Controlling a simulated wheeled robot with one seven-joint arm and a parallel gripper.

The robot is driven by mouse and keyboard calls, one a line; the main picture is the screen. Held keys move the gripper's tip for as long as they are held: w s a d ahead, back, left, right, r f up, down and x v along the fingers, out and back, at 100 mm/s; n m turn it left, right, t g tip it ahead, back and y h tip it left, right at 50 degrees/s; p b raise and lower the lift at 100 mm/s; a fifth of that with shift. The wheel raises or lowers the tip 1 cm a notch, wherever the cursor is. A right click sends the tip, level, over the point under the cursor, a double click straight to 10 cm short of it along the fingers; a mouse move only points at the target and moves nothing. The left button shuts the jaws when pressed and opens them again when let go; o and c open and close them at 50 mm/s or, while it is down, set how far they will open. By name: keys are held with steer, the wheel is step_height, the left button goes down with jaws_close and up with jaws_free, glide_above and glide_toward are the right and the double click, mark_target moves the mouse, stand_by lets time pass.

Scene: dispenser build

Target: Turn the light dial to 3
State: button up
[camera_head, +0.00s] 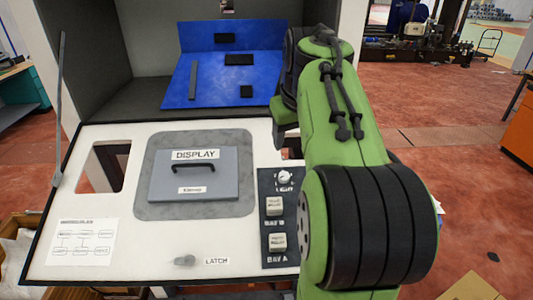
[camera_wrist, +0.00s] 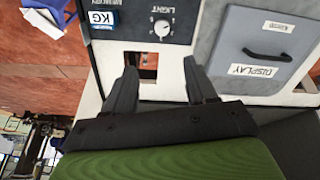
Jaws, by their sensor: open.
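The light dial (camera_wrist: 161,28) is a small white knob on a dark panel, with the word LIGHT above it in the upside-down wrist view. It also shows in the head view (camera_head: 284,177), at the top of the dark strip on the right of the white board. The numbers around it are too small to read. My gripper (camera_wrist: 158,75) is open and empty in the wrist view. Its two dark fingers point toward the panel, apart from the dial. In the head view my green arm hides the gripper.
A grey DISPLAY lid (camera_head: 195,176) with a black handle lies left of the dial. Two white switches, BAY B (camera_head: 275,206) and BAY A (camera_head: 277,242), sit below it. A latch knob (camera_head: 185,260) is at the front. A blue panel (camera_head: 222,75) stands behind the board.

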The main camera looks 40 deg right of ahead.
mark_target(284, 176)
steer(key=x, duration=0.4)
steer(key=b+x, duration=0.1)
steer(key=x, duration=0.4)
steer(key=s+a+b+x, duration=0.1)
steer(key=x, duration=0.4)
steer(key=shift+a+f, duration=0.1)
steer(key=shift+f, duration=0.15)
steer(key=shift+w+d+f, duration=0.25)
steer(key=shift+w+f, duration=0.1)
steer(key=shift+f, duration=0.1)
steer(key=shift+s+a+r, duration=0.1)
steer(key=shift+c, duration=1)
jaws_close()
